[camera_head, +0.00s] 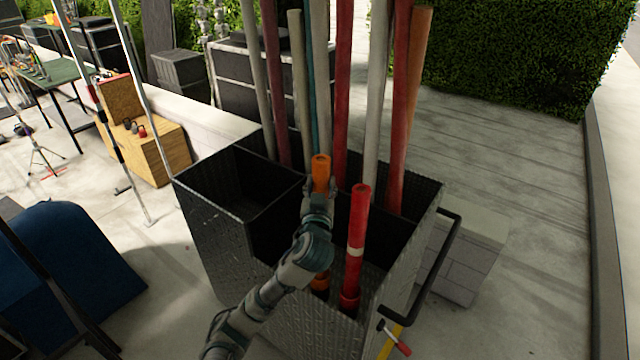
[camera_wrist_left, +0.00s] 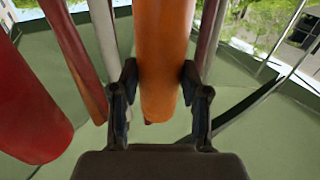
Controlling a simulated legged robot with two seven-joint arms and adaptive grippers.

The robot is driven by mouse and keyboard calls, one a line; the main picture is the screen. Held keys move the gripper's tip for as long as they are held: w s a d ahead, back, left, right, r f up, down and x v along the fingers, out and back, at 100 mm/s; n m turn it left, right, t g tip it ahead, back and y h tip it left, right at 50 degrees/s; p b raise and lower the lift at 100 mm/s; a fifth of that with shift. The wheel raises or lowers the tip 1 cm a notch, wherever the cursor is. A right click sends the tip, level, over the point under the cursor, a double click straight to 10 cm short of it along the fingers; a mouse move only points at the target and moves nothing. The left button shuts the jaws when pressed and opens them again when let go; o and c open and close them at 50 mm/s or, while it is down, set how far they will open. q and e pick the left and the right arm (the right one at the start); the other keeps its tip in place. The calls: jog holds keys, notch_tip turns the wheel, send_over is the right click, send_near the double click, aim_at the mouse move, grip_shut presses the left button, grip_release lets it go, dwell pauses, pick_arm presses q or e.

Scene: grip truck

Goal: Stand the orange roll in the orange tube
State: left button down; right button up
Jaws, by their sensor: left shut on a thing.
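The orange roll (camera_head: 320,168) stands about upright in my left gripper (camera_head: 318,192), over the right compartment of the dark metal bin. The gripper is shut around it, with its open top end above the fingers. In the left wrist view the roll (camera_wrist_left: 165,45) runs between the two fingers of my left gripper (camera_wrist_left: 159,95). An orange piece (camera_head: 320,281) shows below my wrist, low in the bin. It looks like the orange tube, but my arm hides what lies between it and the roll, so I cannot tell if they touch. My right gripper is out of view.
A red roll (camera_head: 358,222) stands just right, in a red collar (camera_head: 349,300). Several tall poles (camera_head: 375,100) rise behind. The bin (camera_head: 215,225) has an empty left compartment and a black handle (camera_head: 440,260) at right. A red-handled tool (camera_head: 395,340) hangs at its front.

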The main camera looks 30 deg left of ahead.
pick_arm(q)
jog(key=shift+f+b, duration=0.3)
jog(key=shift+f, duration=0.25)
jog(key=shift+a+f+b, duration=0.2)
jog(key=shift+f+b, duration=0.1)
jog(key=shift+f, duration=0.2)
jog(key=shift+f+b, duration=0.3)
jog(key=shift+f, duration=0.15)
jog(key=shift+f, duration=0.35)
jog(key=shift+c, duration=2.4)
grip_release()
